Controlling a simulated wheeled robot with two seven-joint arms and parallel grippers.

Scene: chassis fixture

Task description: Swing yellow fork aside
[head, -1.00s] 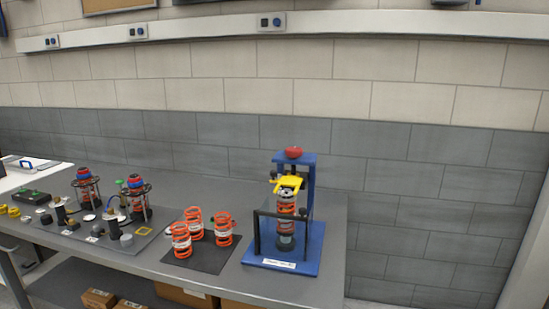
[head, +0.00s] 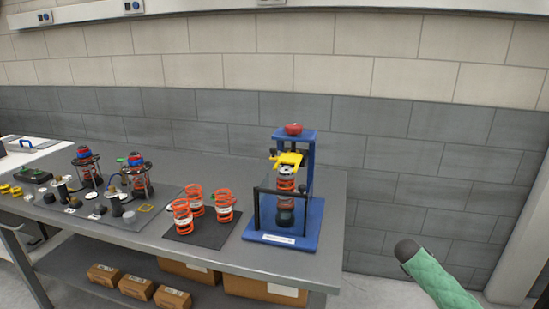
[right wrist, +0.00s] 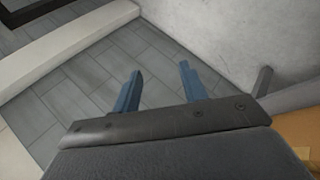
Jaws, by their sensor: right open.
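The yellow fork (head: 287,159) sits near the top of a blue press fixture (head: 310,150), above an orange spring assembly (head: 285,183) that stands upright inside it. A red knob (head: 293,129) tops the fixture. A dark bar frame stands in front of the spring. In the right wrist view my right gripper (right wrist: 162,80) is open and empty, with two blue fingers over grey floor tiles. The fork does not show in that view. In the head view a green-sleeved arm part of mine is at the lower right, well apart from the fixture. My left gripper is not in view.
A black mat (head: 202,234) with several orange springs lies left of the fixture. Further left a grey tray (head: 110,222) holds assemblies and small parts. Cardboard boxes (head: 137,283) are on the shelf below. The space right of the table (head: 332,212) is free up to the wall.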

